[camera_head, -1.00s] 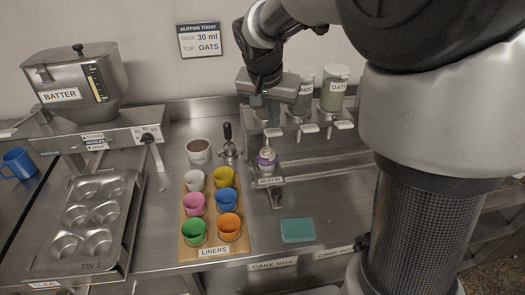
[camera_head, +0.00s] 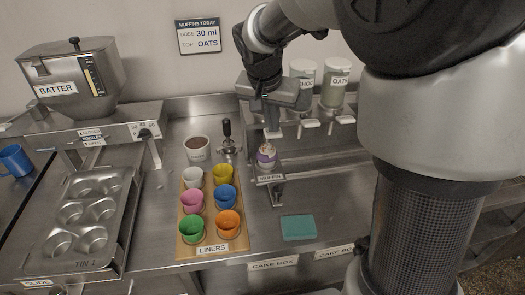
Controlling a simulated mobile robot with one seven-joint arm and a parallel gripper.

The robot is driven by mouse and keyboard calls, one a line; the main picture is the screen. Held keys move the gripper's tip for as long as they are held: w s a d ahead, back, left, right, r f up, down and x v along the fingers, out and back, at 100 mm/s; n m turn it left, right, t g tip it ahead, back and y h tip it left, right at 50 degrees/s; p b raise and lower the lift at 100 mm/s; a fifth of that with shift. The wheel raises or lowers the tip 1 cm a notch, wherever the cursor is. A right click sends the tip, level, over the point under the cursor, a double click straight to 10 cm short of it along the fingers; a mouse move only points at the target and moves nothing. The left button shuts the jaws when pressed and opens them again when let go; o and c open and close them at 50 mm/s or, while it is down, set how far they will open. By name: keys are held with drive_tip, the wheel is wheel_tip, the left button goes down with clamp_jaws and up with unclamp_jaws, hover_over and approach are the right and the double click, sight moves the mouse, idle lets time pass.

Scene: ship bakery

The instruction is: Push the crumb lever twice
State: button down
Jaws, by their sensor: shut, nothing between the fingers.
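My gripper (camera_head: 272,126) points down in front of the leftmost dispenser on the rear rack, its fingers shut and empty. The gripper body covers that dispenser and its label. A pale piece shows at the fingertips; I cannot tell whether it is the crumb lever or whether the fingers touch it. Below stands a purple liner cup (camera_head: 266,158) with a pale, speckled top, on a small labelled stand (camera_head: 270,178). To the right are the CHOC dispenser (camera_head: 304,78) and the OATS dispenser (camera_head: 337,90), with white levers (camera_head: 311,124) below them.
A wooden liners board (camera_head: 205,214) with several coloured cups lies left of the stand. A brown-filled pot (camera_head: 197,148) and a black-handled tool (camera_head: 227,134) stand behind it. A teal pad (camera_head: 298,228) lies in front. The batter hopper (camera_head: 70,78) and muffin tin (camera_head: 85,225) are at left.

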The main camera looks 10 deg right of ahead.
drive_tip(key=shift+f, duration=0.35)
drive_tip(key=shift+r, duration=0.1)
drive_tip(key=shift+r+p, duration=0.9)
drive_tip(key=shift+r, duration=0.75)
wheel_tip(320, 180, up, 6)
drive_tip(key=p, duration=0.4)
